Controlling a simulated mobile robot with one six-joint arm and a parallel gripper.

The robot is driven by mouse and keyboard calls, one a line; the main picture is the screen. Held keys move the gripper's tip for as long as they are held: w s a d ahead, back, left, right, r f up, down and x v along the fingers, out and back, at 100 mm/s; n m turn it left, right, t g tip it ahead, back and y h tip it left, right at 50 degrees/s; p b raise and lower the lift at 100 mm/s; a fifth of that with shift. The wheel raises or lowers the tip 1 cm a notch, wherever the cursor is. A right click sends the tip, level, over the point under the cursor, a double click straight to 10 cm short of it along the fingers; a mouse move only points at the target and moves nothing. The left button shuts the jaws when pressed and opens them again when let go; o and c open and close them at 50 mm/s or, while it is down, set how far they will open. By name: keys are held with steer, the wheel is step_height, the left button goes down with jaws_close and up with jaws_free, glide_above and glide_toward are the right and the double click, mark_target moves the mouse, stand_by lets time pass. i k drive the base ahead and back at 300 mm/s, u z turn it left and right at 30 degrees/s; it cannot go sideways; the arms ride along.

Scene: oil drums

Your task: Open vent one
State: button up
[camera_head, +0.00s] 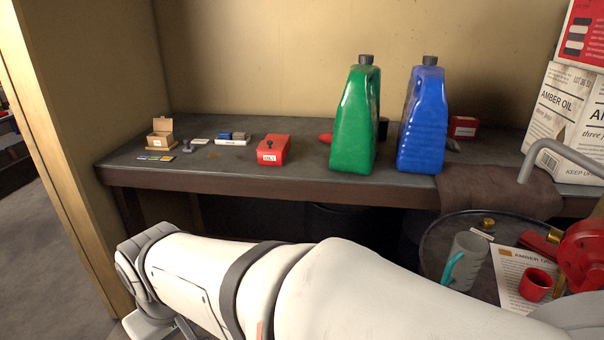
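I cannot tell for sure which thing is vent one. A dark drum (432,232) stands at the lower right, partly cut off and partly behind my arm. A small brass-coloured fitting (488,223) sits on its top near the far rim, with a small white label (481,235) in front of it.
The dark bench (220,180) holds a green jug (356,120), a blue jug (423,120) and a small open carton (160,138). A red part (585,255) stands right.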

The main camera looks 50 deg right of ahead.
mark_target(488, 223)
steer(key=u, duration=0.1)
steer(key=i, duration=1.95)
steer(key=z, duration=4.7)
steer(key=i, duration=1.1)
steer(key=z, duration=0.1)
